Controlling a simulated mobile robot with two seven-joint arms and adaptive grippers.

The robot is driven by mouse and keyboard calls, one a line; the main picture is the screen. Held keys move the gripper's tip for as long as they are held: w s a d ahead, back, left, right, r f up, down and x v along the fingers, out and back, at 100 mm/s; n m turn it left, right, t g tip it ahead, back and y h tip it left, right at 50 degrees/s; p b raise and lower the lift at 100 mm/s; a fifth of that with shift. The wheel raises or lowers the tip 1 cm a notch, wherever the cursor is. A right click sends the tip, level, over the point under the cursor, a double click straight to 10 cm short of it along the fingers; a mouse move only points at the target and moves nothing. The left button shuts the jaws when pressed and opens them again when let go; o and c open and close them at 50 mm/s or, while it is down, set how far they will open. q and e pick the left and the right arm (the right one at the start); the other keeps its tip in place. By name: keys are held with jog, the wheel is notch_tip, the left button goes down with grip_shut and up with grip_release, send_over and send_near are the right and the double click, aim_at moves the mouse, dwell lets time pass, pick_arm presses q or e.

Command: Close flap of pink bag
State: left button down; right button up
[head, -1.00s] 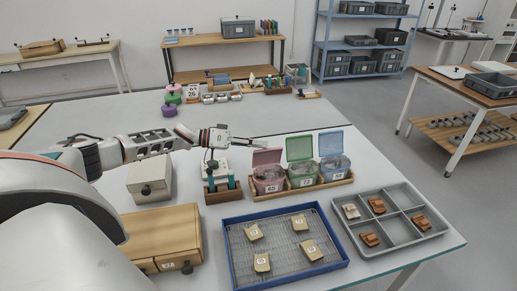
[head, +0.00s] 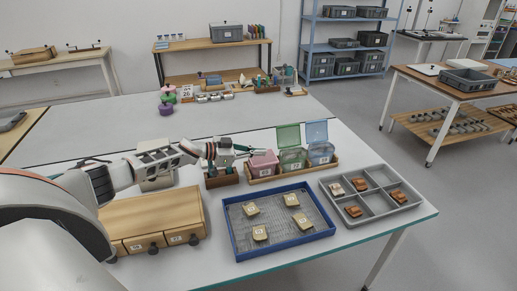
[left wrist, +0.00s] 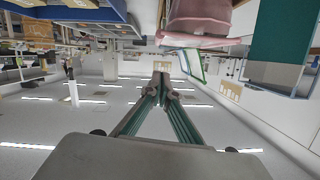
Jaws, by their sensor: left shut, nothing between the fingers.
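The pink bag (head: 264,168) stands at the left end of a wooden tray. Its flap (head: 263,157) lies down over the top; whether it is fully seated I cannot tell. The bag also shows upside down in the left wrist view (left wrist: 200,18), with the flap edge (left wrist: 205,41) along it. My left gripper (head: 262,152) is shut and empty, its fingertips just above the flap. In the left wrist view its fingertips (left wrist: 161,85) meet, apart from the bag. My right gripper is not in view.
A green bag (head: 292,165) and a blue bag (head: 321,158) stand beside the pink one with flaps up. A blue-rimmed tray (head: 233,243) and a grey divided tray (head: 375,215) lie in front. A wooden drawer box (head: 150,214) is at left.

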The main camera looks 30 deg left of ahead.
pick_arm(q)
jog(key=shift+s+d+f+m+t+y+b, duration=0.15)
jog(key=shift+s+d+f+m+t, duration=0.1)
jog(key=shift+f+m, duration=0.4)
jog(key=shift+s+d+f+m+t+y+b, duration=0.15)
jog(key=shift+s+d+f+m, duration=0.2)
jog(key=shift+f, duration=0.5)
jog(key=shift+s+d+f+m+t+y+b, duration=0.1)
jog(key=shift+d+f+m+t, duration=0.1)
jog(key=shift+f+m, duration=0.5)
